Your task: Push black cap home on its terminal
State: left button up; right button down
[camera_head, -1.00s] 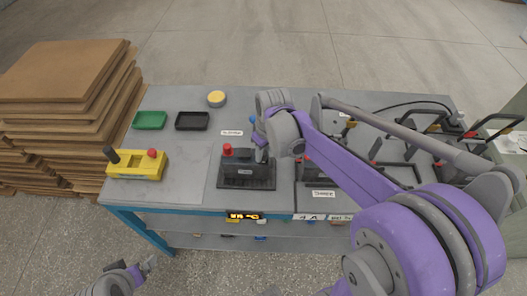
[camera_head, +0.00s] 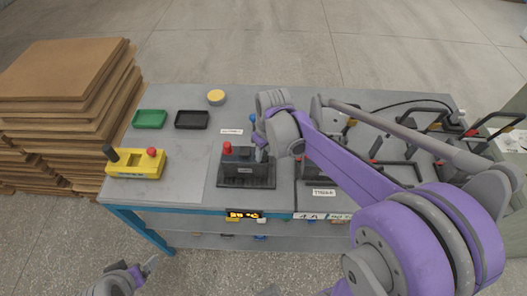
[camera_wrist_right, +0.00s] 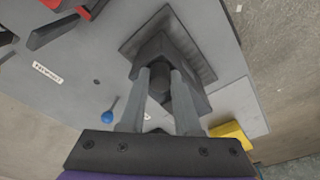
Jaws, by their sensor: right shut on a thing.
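A dark grey battery (camera_head: 238,162) stands on a black base (camera_head: 229,183) near the table's front edge. A red cap (camera_head: 227,147) sits on its left terminal. My right gripper (camera_head: 262,152) is over its right end and points down. In the right wrist view, the two fingers (camera_wrist_right: 159,88) are shut on the black cap (camera_wrist_right: 160,80), right over the battery (camera_wrist_right: 193,101). I cannot tell how far down the cap sits on its terminal. My left gripper (camera_head: 150,264) is low at the front left, away from the table; its jaw opening is unclear.
Green (camera_head: 149,119) and black (camera_head: 192,119) trays and a yellow-topped round tin (camera_head: 216,97) lie behind. Cardboard (camera_head: 60,70) is stacked left of the table. Handled tools crowd the right side.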

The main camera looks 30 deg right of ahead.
jog(key=c, duration=0.5)
grip_release()
jog(key=shift+c, duration=0.2)
jog(key=shift+o, duration=0.3)
jog(key=o, duration=0.4)
jog(key=shift+r, duration=0.1)
pick_arm(q)
jog(key=shift+w+r+p, duration=0.45)
jog(key=shift+r+p, duration=0.15)
jog(key=shift+r, duration=0.3)
jog(key=shift+w+r+p, duration=0.4)
jog(key=shift+r+p, duration=0.2)
jog(key=shift+r, duration=0.25)
jog(key=shift+w+r+p, duration=0.45)
jog(key=shift+r+p, duration=0.15)
jog(key=shift+r, duration=0.3)
pick_arm(e)
jog(key=shift+r, duration=3.4)
